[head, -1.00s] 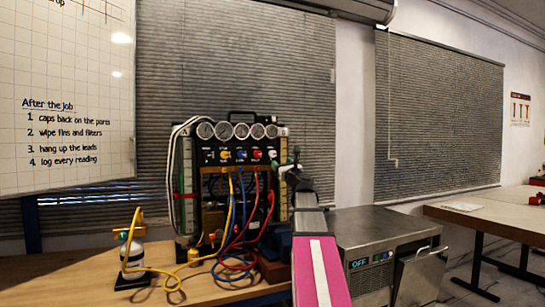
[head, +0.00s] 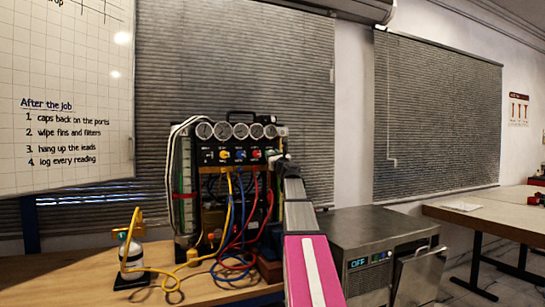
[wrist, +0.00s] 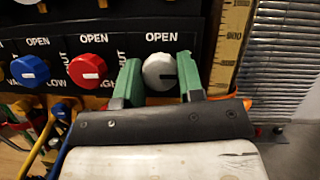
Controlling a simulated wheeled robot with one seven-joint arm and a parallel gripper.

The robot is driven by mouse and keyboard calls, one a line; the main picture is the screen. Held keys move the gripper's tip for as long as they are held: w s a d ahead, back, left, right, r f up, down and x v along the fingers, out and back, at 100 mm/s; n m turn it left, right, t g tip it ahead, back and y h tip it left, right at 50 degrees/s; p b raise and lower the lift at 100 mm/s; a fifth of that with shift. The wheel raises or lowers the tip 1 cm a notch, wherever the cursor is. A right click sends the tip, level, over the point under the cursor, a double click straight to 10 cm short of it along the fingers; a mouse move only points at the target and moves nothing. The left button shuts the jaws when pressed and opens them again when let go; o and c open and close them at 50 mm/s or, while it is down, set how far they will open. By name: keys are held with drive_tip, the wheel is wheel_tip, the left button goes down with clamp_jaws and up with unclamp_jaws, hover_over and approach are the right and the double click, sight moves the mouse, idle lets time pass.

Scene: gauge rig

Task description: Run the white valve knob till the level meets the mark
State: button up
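The white valve knob (wrist: 160,71) is in the wrist view under the word OPEN, its dark pointer line turned to the right. My gripper (wrist: 160,68) has one green finger on each side of it, with no clear gap showing, so it looks shut on the knob. In the head view my gripper (head: 279,160) is at the upper right of the gauge rig (head: 240,156) and hides the knob. A yellowish scale (wrist: 232,38) with printed numbers stands right of the knob. The liquid level and the mark cannot be made out.
A red knob (wrist: 88,70) and a blue knob (wrist: 30,70) sit left of the white one. Several dials (head: 240,131) line the rig's top. Coloured hoses (head: 235,235) hang in front, and a small cylinder (head: 131,253) stands on the wooden bench (head: 60,275).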

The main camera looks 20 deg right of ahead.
drive_tip(key=shift+c, duration=0.7)
drive_tip(key=shift+n, duration=0.4)
drive_tip(key=n+g+y, duration=0.1)
drive_tip(key=n+g, duration=0.1)
drive_tip(key=n, duration=0.5)
drive_tip(key=n+g+y, duration=0.2)
drive_tip(key=n, duration=0.4)
drive_tip(key=n+g+y, duration=0.1)
drive_tip(key=n+g, duration=0.1)
drive_tip(key=n, duration=0.5)
drive_tip(key=shift+d+r+n+y, duration=0.1)
drive_tip(key=shift+r+n+y, duration=0.05)
drive_tip(key=shift+n+y, duration=0.15)
drive_tip(key=o, duration=0.9)
